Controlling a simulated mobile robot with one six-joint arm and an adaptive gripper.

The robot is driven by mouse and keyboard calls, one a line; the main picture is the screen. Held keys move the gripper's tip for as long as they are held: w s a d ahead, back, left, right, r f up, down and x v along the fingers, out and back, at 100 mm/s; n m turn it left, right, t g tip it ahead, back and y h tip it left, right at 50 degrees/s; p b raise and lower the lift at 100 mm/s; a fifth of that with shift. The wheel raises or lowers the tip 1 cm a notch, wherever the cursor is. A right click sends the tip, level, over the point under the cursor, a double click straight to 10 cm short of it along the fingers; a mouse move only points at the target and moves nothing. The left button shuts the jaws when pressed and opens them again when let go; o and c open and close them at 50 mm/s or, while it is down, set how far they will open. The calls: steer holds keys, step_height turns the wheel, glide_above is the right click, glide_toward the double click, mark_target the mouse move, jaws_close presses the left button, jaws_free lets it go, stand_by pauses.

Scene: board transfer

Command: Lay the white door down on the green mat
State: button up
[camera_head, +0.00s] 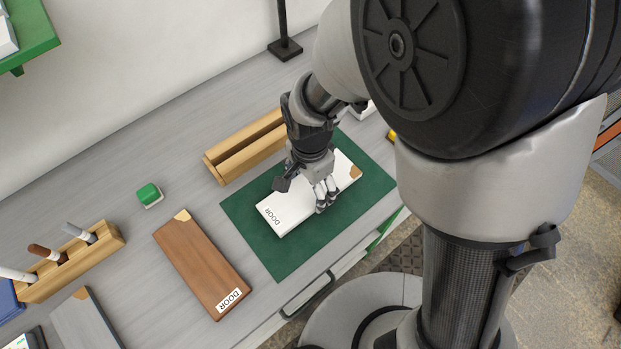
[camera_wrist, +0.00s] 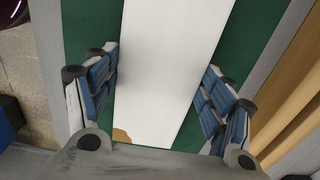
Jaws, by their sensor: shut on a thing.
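The white door (camera_head: 290,208) is a flat white board with a "DOOR" label at its left end and a tan corner at its right end. It lies flat over the green mat (camera_head: 284,256); I cannot tell whether it rests fully on it. My gripper (camera_head: 325,195) is over the door's middle, pointing down, shut on its long edges. In the wrist view the white door (camera_wrist: 165,60) runs between my two blue-padded fingers, with green mat (camera_wrist: 92,25) on both sides. The fingers hide part of its edges.
A brown door board (camera_head: 202,264) lies left of the mat. A slotted wooden rack (camera_head: 245,148) stands behind it. A green-topped block (camera_head: 149,194) and a wooden pen holder (camera_head: 75,262) are further left. A grey board (camera_head: 84,322) lies at the front left.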

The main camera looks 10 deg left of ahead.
steer(key=shift+f, duration=0.4)
stand_by(0.5)
steer(key=o, duration=1.3)
step_height(320, 180, up, 12)
steer(key=shift+r, duration=0.1)
steer(key=s+d+r+n+t, duration=0.1)
steer(key=s+d+r+n, duration=0.1)
steer(key=d, duration=0.4)
steer(key=s+d+r+n+t, duration=0.2)
steer(key=s+d+r+n, duration=0.1)
steer(key=d, duration=0.4)
steer(key=s+d+r+n+t, duration=0.1)
steer(key=s+d+r+n, duration=0.2)
steer(key=d, duration=0.4)
steer(key=shift+s+d+r+t, duration=0.15)
steer(key=shift+s+r, duration=0.2)
steer(key=shift+r, duration=0.15)
steer(key=shift+s+d+r+t, duration=0.1)
steer(key=shift+s+r+t, duration=0.05)
steer(key=shift+s+r, duration=0.3)
